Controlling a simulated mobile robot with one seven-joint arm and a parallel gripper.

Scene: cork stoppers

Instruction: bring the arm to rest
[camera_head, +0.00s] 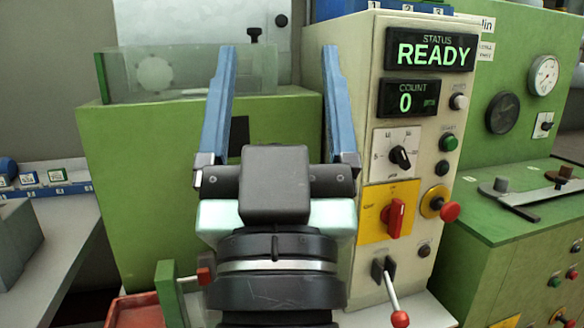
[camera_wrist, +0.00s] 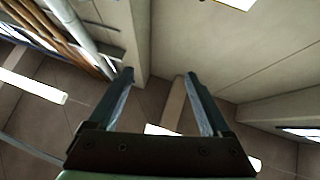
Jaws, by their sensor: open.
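My gripper (camera_head: 279,50) is raised in the middle of the head view, its two blue fingers spread wide and pointing up. Nothing is between the fingers. It stands in front of a green cabinet (camera_head: 140,190) and to the left of the cream control panel (camera_head: 350,130). In the wrist view the open gripper (camera_wrist: 155,75) points at the ceiling and upper walls, with no object between its fingers. My arm hides part of the cabinet and the panel's lower left. I see no cork stoppers that I can make out.
The panel has a display (camera_head: 432,52) reading READY, a count of 0, knobs and a red-tipped lever (camera_head: 398,318). A glass-sided box (camera_head: 180,75) tops the cabinet. A green machine (camera_head: 500,230) stands right. A grey bench (camera_head: 50,245) with small labelled bins is left. A red tray (camera_head: 130,308) lies low left.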

